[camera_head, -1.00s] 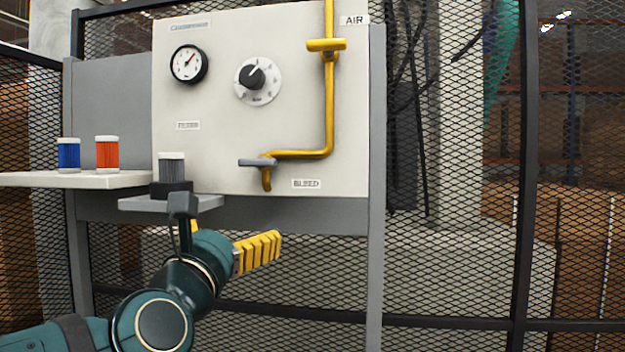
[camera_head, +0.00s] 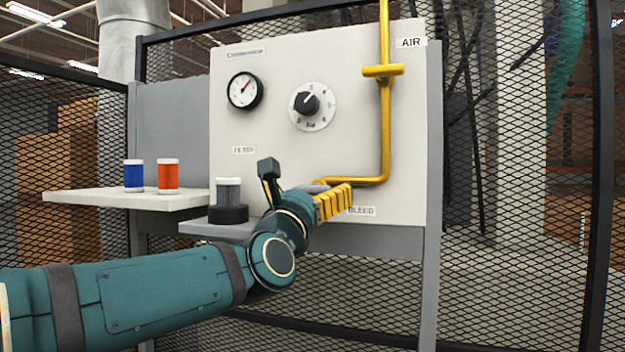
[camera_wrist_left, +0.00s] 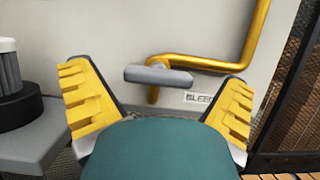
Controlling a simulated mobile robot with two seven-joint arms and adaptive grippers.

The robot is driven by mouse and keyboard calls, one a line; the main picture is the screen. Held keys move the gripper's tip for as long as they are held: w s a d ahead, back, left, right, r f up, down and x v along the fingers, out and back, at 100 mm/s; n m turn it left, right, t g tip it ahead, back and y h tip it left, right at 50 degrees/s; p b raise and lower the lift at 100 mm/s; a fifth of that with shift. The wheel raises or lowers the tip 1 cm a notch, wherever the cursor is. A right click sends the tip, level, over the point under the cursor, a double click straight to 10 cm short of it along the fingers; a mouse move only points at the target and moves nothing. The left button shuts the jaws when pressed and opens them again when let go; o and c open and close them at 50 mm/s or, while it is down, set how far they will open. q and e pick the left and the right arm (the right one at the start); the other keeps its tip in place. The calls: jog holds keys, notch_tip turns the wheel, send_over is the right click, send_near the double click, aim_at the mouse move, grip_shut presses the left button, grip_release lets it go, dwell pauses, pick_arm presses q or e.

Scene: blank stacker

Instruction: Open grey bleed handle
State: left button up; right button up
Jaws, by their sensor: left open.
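The grey bleed handle (camera_wrist_left: 158,75) sits crosswise on the yellow pipe, just above the BLEED label (camera_wrist_left: 199,97), in the left wrist view. In the head view only a grey sliver of the handle (camera_head: 312,188) shows behind my gripper. My left gripper (camera_head: 334,203) has yellow ribbed fingers and stands in front of the panel at the handle. In the wrist view its fingers (camera_wrist_left: 162,100) are spread wide, with the handle beyond and between them, not visibly touched. My right gripper is not in view.
The panel (camera_head: 290,145) carries a gauge (camera_head: 244,90), a dial (camera_head: 312,106) and a yellow AIR valve (camera_head: 383,71). A grey filter on a black base (camera_head: 228,200) stands on a small shelf close left of my gripper. Blue (camera_head: 133,175) and orange (camera_head: 168,176) filters stand further left.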

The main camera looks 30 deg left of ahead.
pick_arm(q)
jog(key=shift+x, duration=0.85)
jog(key=shift+c, duration=0.3)
jog(key=shift+f, duration=0.1)
jog(key=c, duration=1.1)
jog(key=shift+o, duration=0.2)
